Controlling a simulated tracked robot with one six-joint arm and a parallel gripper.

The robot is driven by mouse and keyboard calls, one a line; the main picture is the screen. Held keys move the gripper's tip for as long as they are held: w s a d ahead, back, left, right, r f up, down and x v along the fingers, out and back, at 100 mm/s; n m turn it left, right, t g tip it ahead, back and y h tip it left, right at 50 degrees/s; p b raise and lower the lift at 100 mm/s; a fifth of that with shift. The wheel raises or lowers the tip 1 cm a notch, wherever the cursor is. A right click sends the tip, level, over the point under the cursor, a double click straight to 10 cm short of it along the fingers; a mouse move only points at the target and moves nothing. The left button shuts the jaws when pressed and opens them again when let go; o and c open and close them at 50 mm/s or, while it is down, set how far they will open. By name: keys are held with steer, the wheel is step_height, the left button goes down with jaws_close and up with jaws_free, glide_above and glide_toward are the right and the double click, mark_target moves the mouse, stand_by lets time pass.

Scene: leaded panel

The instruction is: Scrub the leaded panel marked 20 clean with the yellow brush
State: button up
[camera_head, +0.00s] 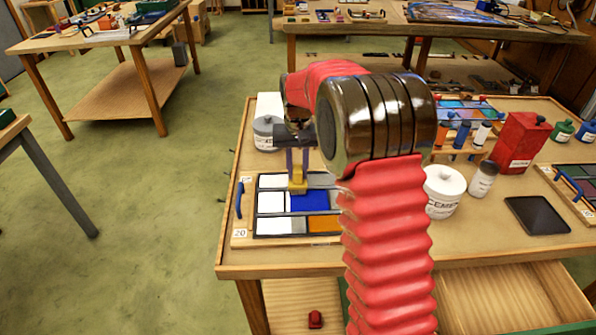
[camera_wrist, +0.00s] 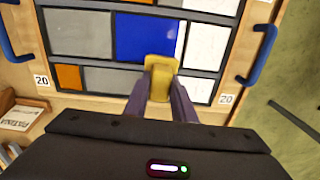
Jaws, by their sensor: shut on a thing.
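The leaded panel marked 20 (camera_head: 268,202) lies flat in its wooden frame at the table's front left. It also fills the upper wrist view (camera_wrist: 128,70). Its panes at the left in the head view are white, with blue and orange ones further right. In the wrist view the left-hand panes are dull grey. My gripper (camera_head: 298,165) is shut on the yellow brush (camera_wrist: 161,75), (camera_head: 298,186). The brush is at the edge of the blue pane; I cannot tell whether it touches the glass. My arm hides the panel's right part in the head view.
Blue handles (camera_head: 239,199) flank the panel. A white cement tub (camera_head: 443,192), a red can (camera_head: 520,142) and a dark tablet (camera_head: 537,214) stand or lie to the right. A grey-and-white tub (camera_head: 267,133) stands behind the panel. A small patina box (camera_wrist: 18,116) shows in the wrist view.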

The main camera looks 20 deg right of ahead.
steer(key=shift+w+d, duration=0.15)
steer(key=shift+w, duration=0.45)
steer(key=shift+w+d, duration=0.15)
steer(key=shift+w, duration=0.45)
steer(key=shift+w+d, duration=0.2)
steer(key=shift+w, duration=0.55)
steer(key=shift+w+d, duration=0.15)
steer(key=shift+w, duration=0.6)
steer(key=shift+a, duration=0.15)
steer(key=shift+w+a, duration=0.15)
steer(key=shift+a, duration=0.4)
steer(key=shift+w+a, duration=0.15)
steer(key=shift+a, duration=0.4)
steer(key=shift+w+a, duration=0.25)
steer(key=shift+a, duration=0.95)
steer(key=shift+s, duration=0.1)
